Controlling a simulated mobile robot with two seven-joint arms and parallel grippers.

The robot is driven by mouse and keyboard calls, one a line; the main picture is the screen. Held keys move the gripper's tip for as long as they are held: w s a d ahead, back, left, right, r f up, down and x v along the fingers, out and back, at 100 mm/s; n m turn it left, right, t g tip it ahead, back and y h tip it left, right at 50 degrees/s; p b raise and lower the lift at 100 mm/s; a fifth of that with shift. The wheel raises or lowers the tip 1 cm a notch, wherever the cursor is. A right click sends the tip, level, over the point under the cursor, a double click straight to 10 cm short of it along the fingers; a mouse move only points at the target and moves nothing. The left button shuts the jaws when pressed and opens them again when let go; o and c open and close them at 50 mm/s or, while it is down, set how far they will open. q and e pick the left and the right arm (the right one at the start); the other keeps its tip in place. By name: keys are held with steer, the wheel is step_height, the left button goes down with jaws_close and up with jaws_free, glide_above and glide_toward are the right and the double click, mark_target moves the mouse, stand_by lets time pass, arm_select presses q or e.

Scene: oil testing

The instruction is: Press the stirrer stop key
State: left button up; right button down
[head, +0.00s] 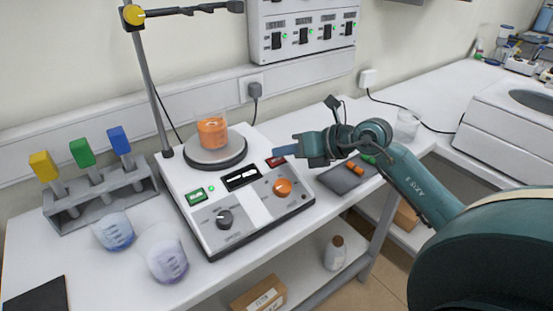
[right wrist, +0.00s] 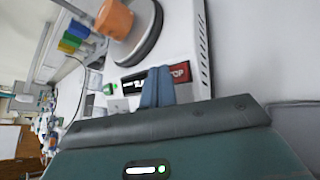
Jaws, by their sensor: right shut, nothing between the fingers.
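The stirrer (head: 258,208) is a white unit on the bench with a round plate at its back. Its red stop key (head: 276,161) is at the right of the dark display (head: 241,178); the right wrist view shows its "TOP" lettering (right wrist: 180,71). My right gripper (head: 284,150) is shut and empty, its blue fingertips close to the stop key. In the right wrist view the fingertips (right wrist: 157,84) overlap the panel just left of the key. I cannot tell whether they touch it. My left gripper is not in view.
A beaker of orange liquid (head: 212,132) sits on the stirrer plate. A green key (head: 195,196), a dark knob (head: 224,219) and an orange knob (head: 282,187) are on the panel. A stand pole (head: 150,90) rises behind. A tube rack (head: 98,198) and beakers stand left.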

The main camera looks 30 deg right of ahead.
steer(key=shift+f, duration=0.1)
stand_by(0.7)
steer(key=shift+w+f+b, duration=0.15)
steer(key=shift+f+b, duration=0.15)
steer(key=shift+w+f+b, duration=0.1)
steer(key=shift+f+b, duration=0.2)
steer(key=shift+f, duration=0.15)
stand_by(0.6)
steer(key=shift+r, duration=0.1)
steer(key=shift+s+r+p, duration=0.25)
steer(key=shift+r+p, duration=0.4)
steer(key=shift+r, duration=0.1)
steer(key=r+p, duration=0.1)
steer(key=s+r+p, duration=0.1)
steer(key=r, duration=0.1)
steer(key=r+p, duration=0.1)
steer(key=shift+s+r, duration=0.35)
steer(key=shift+s, duration=0.05)
steer(key=shift+d, duration=0.1)
stand_by(0.8)
